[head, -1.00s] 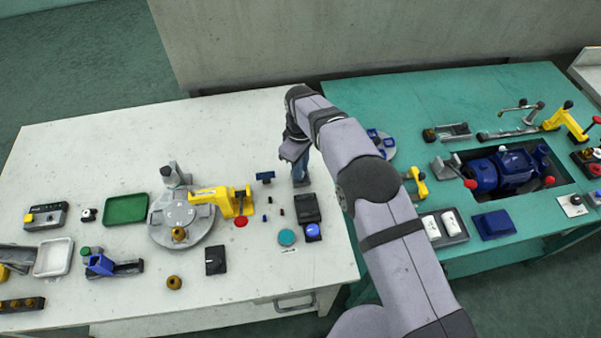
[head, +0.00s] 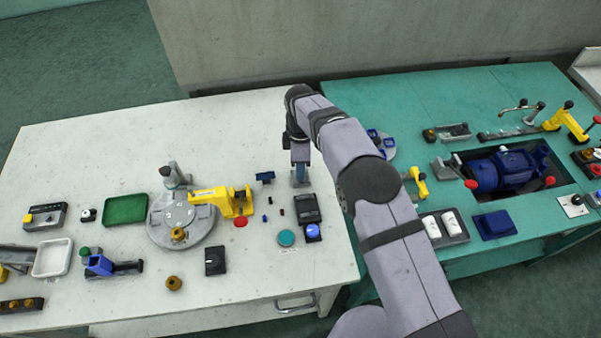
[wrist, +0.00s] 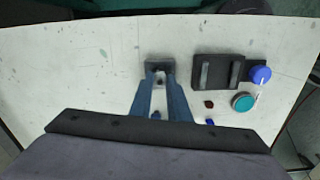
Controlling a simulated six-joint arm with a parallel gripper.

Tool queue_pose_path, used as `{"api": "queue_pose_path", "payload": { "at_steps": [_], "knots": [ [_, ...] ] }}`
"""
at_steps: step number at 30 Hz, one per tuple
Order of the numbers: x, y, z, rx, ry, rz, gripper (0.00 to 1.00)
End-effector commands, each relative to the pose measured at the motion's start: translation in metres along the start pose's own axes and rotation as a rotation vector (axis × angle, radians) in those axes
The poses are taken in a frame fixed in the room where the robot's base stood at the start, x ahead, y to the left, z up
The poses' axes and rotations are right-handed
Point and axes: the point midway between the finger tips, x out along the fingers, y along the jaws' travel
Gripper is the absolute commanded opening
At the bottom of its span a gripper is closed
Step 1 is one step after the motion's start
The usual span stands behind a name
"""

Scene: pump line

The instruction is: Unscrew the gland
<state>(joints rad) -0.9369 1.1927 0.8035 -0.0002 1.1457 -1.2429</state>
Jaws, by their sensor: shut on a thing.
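My gripper (wrist: 157,80) points down over the right part of the white table, just beyond a black two-slot holder. Its blue-grey fingers are closed around a dark grey piece (wrist: 158,65) at their tips; its shape is mostly hidden. In the head view my gripper (head: 299,180) hides that piece. A yellow clamp-like fixture (head: 215,198) lies across a round grey turntable (head: 172,232) to the left. A brass knob-like part (head: 178,234) sits on the turntable's front edge, and another brass part (head: 173,283) stands on the table. I cannot tell which part is the gland.
The black holder (wrist: 208,72) is right beside my gripper in the wrist view, with a blue button (wrist: 260,75) and teal disc (wrist: 243,102) near it. A green tray (head: 125,210) lies left. A blue pump (head: 510,170) sits in the teal bench. The white table's back is clear.

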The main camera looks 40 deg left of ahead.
Motion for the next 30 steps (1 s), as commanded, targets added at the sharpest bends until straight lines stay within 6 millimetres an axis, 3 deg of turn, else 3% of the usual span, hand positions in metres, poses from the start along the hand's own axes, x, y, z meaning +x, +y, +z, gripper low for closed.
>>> {"api": "queue_pose_path", "payload": {
  "at_steps": [10, 25, 30],
  "knots": [
    [-0.0005, 0.0003, -0.0007, -0.381, 0.001, 0.002, 0.0],
    [-0.0006, 0.0002, -0.0008, -0.459, 0.001, 0.001, 0.0],
    [-0.0006, 0.0002, -0.0008, -0.596, 0.001, 0.002, 0.0]
  ]
}}
